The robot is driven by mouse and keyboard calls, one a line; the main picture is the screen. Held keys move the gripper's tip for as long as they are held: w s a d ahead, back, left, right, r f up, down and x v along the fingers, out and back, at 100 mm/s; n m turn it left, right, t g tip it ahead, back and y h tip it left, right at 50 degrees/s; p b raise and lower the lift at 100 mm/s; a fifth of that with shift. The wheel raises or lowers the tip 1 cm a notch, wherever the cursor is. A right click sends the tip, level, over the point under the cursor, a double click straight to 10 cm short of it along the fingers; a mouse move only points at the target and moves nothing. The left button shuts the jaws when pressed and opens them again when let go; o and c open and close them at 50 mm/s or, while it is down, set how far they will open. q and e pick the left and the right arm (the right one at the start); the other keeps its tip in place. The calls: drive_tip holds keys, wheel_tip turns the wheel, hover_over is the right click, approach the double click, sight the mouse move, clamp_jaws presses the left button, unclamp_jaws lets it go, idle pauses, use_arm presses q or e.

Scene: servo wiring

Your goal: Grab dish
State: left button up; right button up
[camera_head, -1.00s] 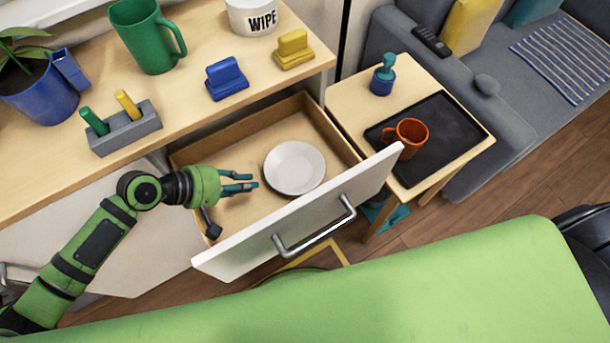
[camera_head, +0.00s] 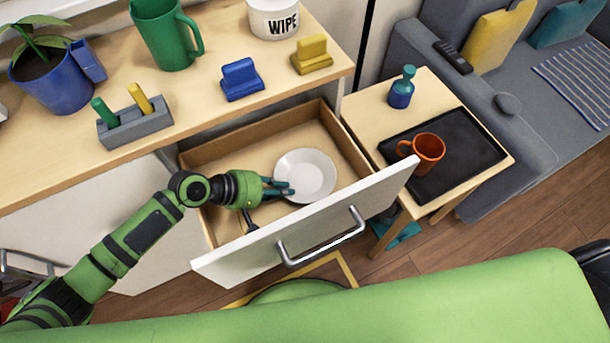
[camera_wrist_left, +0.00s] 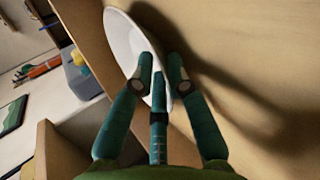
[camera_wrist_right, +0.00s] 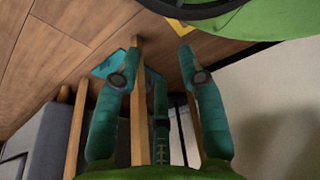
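The dish (camera_head: 309,170), a round white plate, lies in the open drawer (camera_head: 222,152). My left gripper (camera_head: 284,187) reaches into the drawer from the left and is at the dish's near left rim. In the left wrist view, the white dish (camera_wrist_left: 122,42) shows partly behind the fingers. The fingers (camera_wrist_left: 161,66) are drawn close together, with the rim between them, and look shut on it. The dish does not look clearly raised. My right gripper (camera_wrist_right: 158,62) shows only in its own wrist view, open and empty above the wood floor.
The drawer front (camera_head: 240,262) with its metal handle (camera_head: 322,240) stands between the dish and me. A dark tool (camera_head: 248,220) lies in the drawer. The counter above holds a green mug (camera_head: 163,35) and blocks. A side table at right bears a black tray (camera_head: 470,150) with an orange mug (camera_head: 429,150).

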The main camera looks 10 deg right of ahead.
use_arm(q)
clamp_jaws()
